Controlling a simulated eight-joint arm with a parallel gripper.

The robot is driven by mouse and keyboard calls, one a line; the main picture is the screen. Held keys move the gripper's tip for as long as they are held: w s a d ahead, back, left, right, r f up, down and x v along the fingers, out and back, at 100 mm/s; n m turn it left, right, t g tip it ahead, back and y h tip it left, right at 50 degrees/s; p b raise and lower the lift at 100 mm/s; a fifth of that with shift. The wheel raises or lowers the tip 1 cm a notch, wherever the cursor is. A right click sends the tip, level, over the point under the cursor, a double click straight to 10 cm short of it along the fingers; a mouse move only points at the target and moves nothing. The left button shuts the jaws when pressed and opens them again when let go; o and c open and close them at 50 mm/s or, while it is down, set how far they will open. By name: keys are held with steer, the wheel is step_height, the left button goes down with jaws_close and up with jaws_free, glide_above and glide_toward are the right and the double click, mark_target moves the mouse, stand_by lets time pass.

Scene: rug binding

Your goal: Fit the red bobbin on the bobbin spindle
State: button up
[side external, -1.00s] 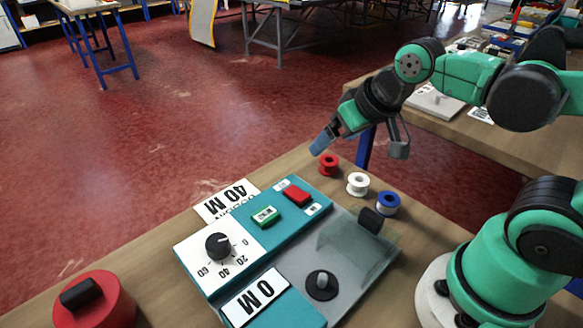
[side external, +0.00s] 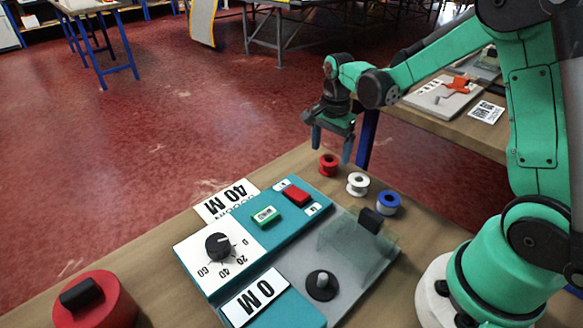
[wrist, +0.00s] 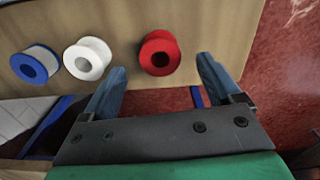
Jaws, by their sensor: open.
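The red bobbin (side external: 328,165) stands on the wooden table near its far edge, at the end of a row of bobbins. My gripper (side external: 331,155) is open and empty, pointing down with its fingers just above and around the red bobbin. In the wrist view the red bobbin (wrist: 160,54) shows ahead of the gap between my blue fingertips (wrist: 160,76), not touched by them. A short grey peg on a dark round base (side external: 321,282), which looks like the bobbin spindle, stands on the grey plate of the machine and is bare.
A white bobbin (side external: 358,184) and a blue bobbin (side external: 388,203) stand close by. The teal control panel has a dial (side external: 218,246), a green button (side external: 265,215) and a red switch (side external: 296,195). A clear guard (side external: 365,250) with a black knob (side external: 371,220) stands beside the spindle.

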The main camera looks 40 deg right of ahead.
mark_target(329, 160)
steer(key=shift+f, duration=1.85)
jaws_close()
